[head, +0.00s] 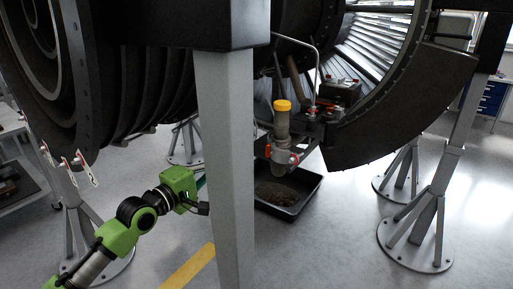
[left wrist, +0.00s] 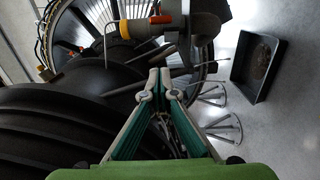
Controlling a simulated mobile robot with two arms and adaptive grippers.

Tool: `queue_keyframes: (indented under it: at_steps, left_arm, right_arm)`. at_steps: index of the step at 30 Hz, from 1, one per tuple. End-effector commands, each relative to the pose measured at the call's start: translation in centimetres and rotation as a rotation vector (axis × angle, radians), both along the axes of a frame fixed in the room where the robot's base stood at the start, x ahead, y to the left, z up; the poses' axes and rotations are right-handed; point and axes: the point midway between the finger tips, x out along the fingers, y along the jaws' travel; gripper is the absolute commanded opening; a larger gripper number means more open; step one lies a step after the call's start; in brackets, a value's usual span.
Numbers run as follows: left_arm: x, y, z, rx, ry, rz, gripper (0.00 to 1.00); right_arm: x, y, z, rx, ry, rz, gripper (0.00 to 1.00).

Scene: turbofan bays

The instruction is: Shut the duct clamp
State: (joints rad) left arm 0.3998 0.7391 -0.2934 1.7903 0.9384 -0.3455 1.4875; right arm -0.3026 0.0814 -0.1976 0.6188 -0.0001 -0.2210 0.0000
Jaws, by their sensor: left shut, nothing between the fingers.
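A grey cylinder with a yellow cap (head: 282,107) hangs under the engine, with an orange-red part (head: 294,158) at its lower end. In the left wrist view the cylinder (left wrist: 180,27) lies across the top, with its orange-red part (left wrist: 161,19) on it. I cannot tell for sure which part is the duct clamp. My left gripper (head: 204,208) is left of the cylinder and lower, partly hidden by the grey post. In the left wrist view its fingertips (left wrist: 160,76) meet, empty and apart from the cylinder. My right gripper is out of view.
A grey post (head: 228,150) stands between my left arm and the cylinder. A black drip tray (head: 300,205) lies on the floor below the cylinder. The dark ribbed engine casing (left wrist: 60,120) fills the left of the wrist view. Stand legs (head: 415,235) stand at right.

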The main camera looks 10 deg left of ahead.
Motion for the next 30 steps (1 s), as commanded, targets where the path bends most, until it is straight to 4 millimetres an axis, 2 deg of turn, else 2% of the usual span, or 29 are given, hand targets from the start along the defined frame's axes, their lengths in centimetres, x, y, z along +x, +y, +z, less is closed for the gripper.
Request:
queue_keyframes:
  at_steps: [1, 9, 18, 22, 30]
  left_arm:
    - [1.1, -0.4, 0.4, -0.003, -0.002, 0.001, 0.00]
    - [6.2, -2.7, 0.3, -0.001, -0.002, 0.000, 0.00]
    - [10.7, -4.6, 0.2, 0.002, -0.003, 0.002, 0.00]
    - [10.1, -6.4, 0.4, -0.001, 0.002, -0.003, 0.00]
    - [9.8, -8.3, 0.2, -0.001, 0.000, 0.000, 0.00]
  right_arm:
    - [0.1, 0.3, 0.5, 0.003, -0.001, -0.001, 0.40]
    - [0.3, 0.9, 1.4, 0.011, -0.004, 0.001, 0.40]
    - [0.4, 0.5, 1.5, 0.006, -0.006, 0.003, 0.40]
    - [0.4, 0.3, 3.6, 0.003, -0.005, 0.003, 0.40]
    - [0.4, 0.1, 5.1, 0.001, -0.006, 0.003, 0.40]
